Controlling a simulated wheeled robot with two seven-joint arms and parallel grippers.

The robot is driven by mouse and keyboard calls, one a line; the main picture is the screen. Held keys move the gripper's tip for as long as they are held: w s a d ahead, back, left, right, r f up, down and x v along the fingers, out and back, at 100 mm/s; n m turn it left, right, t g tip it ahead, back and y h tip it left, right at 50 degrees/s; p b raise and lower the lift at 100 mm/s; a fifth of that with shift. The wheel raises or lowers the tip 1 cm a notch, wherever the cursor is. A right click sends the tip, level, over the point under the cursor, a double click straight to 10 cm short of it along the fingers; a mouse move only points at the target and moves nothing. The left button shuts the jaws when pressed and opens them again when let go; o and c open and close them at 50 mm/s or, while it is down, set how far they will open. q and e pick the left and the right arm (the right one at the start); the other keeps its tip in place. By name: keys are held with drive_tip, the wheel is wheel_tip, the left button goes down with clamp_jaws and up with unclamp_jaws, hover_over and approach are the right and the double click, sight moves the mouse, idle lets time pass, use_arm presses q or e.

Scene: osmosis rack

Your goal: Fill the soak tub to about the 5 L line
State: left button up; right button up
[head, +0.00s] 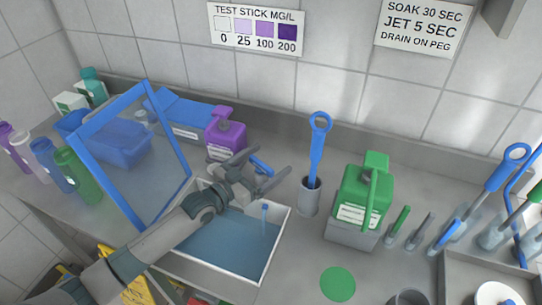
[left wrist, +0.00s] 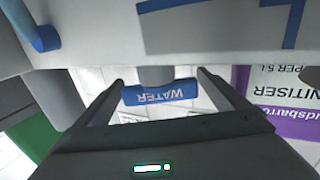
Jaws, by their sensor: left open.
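The soak tub (head: 281,236) is a white-rimmed basin at the front centre in the head view, with blue-grey water (head: 215,250) in it. A small upright blue piece (head: 264,215) stands at its right side. I cannot read a 5 L line. My left gripper (head: 264,168) is open above the tub's back edge. Its fingers lie either side of a blue lever (head: 261,166). In the left wrist view, the lever's blue WATER label (left wrist: 160,93) shows upside down between the open fingertips (left wrist: 160,78); contact cannot be told. My right gripper is out of view.
A blue-framed clear screen (head: 165,140) stands left of the tub. A purple dispenser (head: 225,133) is behind it. A blue brush in a grey holder (head: 310,198) and a green jug (head: 365,190) stand to the right. A green disc (head: 338,283) marks the counter.

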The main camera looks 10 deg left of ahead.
use_arm(q)
drive_tip(key=shift+x, duration=0.95)
drive_tip(key=shift+s, duration=0.1)
drive_tip(key=c, duration=1.1)
drive_tip(key=shift+o, duration=0.3)
drive_tip(key=shift+r+p, duration=0.2)
drive_tip(key=shift+p, duration=0.35)
drive_tip(key=n+t+y+p, duration=0.1)
drive_tip(key=p, duration=0.1)
drive_tip(key=shift+a+r+y+p, duration=0.1)
drive_tip(key=shift+r+y+p, duration=0.05)
drive_tip(key=shift+y+p, duration=0.2)
drive_tip(key=n+y+p, duration=0.1)
drive_tip(key=t+y+p, duration=0.1)
drive_tip(key=n+y+p, duration=0.1)
drive_tip(key=shift+w+a+n+t, duration=0.3)
drive_tip(key=shift+w+a, duration=0.05)
drive_tip(key=shift+a+n+y+p, duration=0.3)
drive_tip(key=shift+n+y+p, duration=0.4)
drive_tip(key=shift+y, duration=0.55)
